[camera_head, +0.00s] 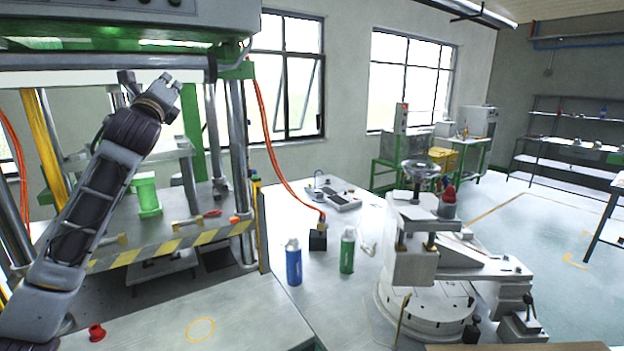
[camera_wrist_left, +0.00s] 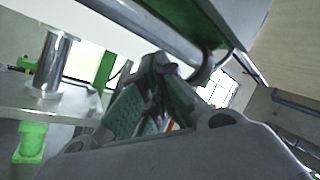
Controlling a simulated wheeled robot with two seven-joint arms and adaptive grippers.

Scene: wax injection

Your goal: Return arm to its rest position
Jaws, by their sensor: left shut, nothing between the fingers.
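My left arm (camera_head: 85,210) reaches up from the lower left in the head view. Its gripper (camera_head: 170,82) is raised in front of the press frame, beneath the press's upper beam. In the left wrist view the gripper (camera_wrist_left: 163,68) is shut, with nothing seen between its fingers. The fingers point towards the beam and a grey cylinder of the press. My right arm and gripper are not in view.
The press (camera_head: 195,60) has several columns and a yellow-black striped edge. A green block (camera_head: 147,194) stands inside it. A red knob (camera_head: 97,332) lies on the front table. Blue (camera_head: 293,262) and green (camera_head: 347,250) bottles stand near the white machine (camera_head: 425,300).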

